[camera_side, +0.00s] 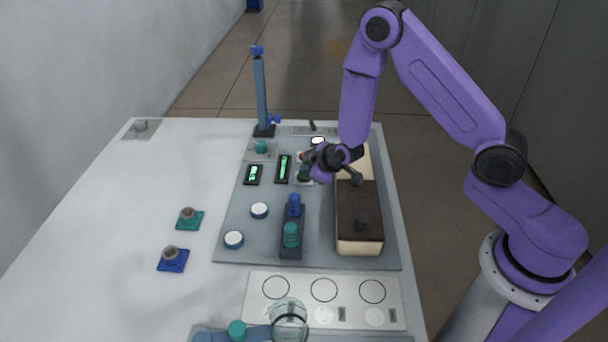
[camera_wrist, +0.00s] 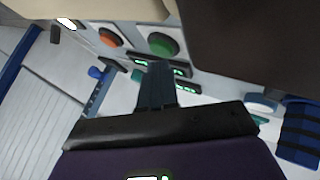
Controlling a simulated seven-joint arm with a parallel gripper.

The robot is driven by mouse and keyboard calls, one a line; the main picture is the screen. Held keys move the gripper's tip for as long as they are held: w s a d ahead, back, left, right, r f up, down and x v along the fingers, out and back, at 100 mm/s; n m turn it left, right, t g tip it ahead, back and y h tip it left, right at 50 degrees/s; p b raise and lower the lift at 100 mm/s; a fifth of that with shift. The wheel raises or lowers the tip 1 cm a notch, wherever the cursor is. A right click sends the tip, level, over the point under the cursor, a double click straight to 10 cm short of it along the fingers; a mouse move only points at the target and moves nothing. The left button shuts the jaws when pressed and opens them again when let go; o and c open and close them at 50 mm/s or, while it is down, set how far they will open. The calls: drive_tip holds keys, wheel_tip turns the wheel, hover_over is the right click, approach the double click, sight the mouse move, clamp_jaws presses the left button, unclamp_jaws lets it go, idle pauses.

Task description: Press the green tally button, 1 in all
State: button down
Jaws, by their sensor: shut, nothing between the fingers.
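The green button (camera_wrist: 163,43) sits beside an orange button (camera_wrist: 110,37) on a pale panel in the wrist view. My gripper (camera_wrist: 158,68) is shut and empty, and its fingertips appear just below the green button in that picture. I cannot tell whether they touch it. In the side view my gripper (camera_side: 306,172) is low over the button panel and hides most of it. Two small displays with green digits, the left display (camera_side: 254,174) and the right display (camera_side: 284,168), stand left of the gripper.
A long cream and dark brown box (camera_side: 359,230) stands right of my gripper. A dark rack (camera_side: 291,238) holds a blue and a teal knobbed piece. A blue post (camera_side: 261,95) rises behind. A glass jar (camera_side: 289,320) is at the front. The table's left side is mostly clear.

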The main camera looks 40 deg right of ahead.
drive_tip(key=shift+w+d+r, duration=0.1)
drive_tip(key=shift+w+r, duration=0.05)
drive_tip(key=shift+r, duration=0.7)
drive_tip(key=shift+w+d+r, duration=0.1)
drive_tip(key=shift+r, duration=0.75)
drive_tip(key=shift+a+r, duration=0.15)
drive_tip(key=s+a+r+n+g+y, duration=0.1)
drive_tip(key=s+a+r+g+y, duration=0.1)
drive_tip(key=s+a+r, duration=0.45)
drive_tip(key=s+a+r+n+g+y, duration=0.1)
drive_tip(key=s+a+g+y, duration=0.2)
drive_tip(key=s, duration=0.6)
drive_tip(key=s+d+r+g+h, duration=0.1)
drive_tip(key=s+d+r, duration=0.1)
drive_tip(key=s, duration=0.5)
drive_tip(key=s+d+r+n+g+h, duration=0.1)
drive_tip(key=s+d+r, duration=0.2)
drive_tip(key=s, duration=0.4)
drive_tip(key=s+d+r+n+g+h, duration=0.1)
drive_tip(key=s+d+r+h, duration=0.1)
drive_tip(key=s, duration=0.5)
drive_tip(key=shift+s+d+r+g, duration=0.2)
drive_tip(key=shift+d+r+g, duration=0.1)
drive_tip(key=shift+d+g, duration=0.1)
